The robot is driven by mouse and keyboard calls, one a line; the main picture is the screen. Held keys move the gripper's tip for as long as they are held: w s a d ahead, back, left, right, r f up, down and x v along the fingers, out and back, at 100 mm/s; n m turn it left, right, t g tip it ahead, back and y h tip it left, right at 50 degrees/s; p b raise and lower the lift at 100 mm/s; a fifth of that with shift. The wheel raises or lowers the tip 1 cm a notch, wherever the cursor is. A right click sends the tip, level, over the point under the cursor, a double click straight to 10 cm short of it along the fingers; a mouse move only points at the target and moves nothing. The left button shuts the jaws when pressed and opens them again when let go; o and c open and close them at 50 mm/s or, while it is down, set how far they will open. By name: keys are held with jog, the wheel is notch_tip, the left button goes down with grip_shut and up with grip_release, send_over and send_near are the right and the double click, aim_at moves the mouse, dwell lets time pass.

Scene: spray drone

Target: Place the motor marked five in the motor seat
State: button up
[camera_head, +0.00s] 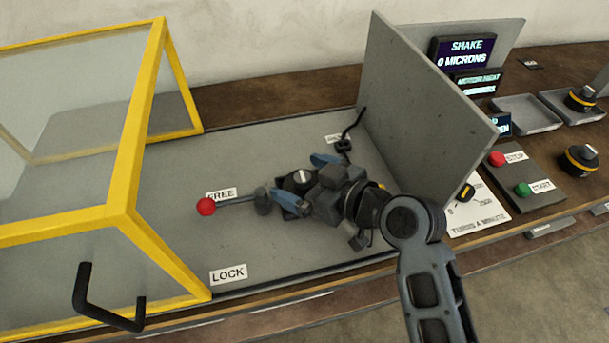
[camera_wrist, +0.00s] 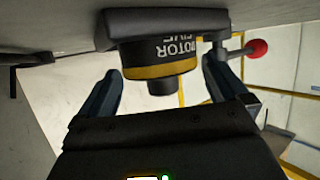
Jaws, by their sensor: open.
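A dark motor with a yellow band and a label reading "MOTOR", with "FIVE" partly cut off (camera_wrist: 160,58), appears upside down in the wrist view, against a dark block that looks like the motor seat (camera_wrist: 165,21). In the head view, the motor's dark top with a white mark (camera_head: 299,179) shows between my fingers. My gripper (camera_head: 295,177) is open, one blue finger on each side of the motor. In the wrist view, small gaps show between motor and fingers. The red-knobbed lever (camera_head: 205,206) points at the FREE label. The seat is mostly hidden in the head view.
A yellow-framed clear guard (camera_head: 128,170) with a black handle stands at left. A grey upright panel (camera_head: 420,95) stands close behind my wrist. To the right are a box with STOP and START buttons (camera_head: 515,178), trays (camera_head: 527,116) and two other motors (camera_head: 580,160). A LOCK label lies in front.

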jog(key=shift+s+f+p, duration=0.15)
jog(key=shift+f+p, duration=0.2)
jog(key=shift+s+d, duration=0.15)
jog(key=shift+d, duration=0.15)
jog(key=r+b+v, duration=0.1)
jog(key=v, duration=1)
jog(key=shift+r, duration=0.1)
dwell(0.5)
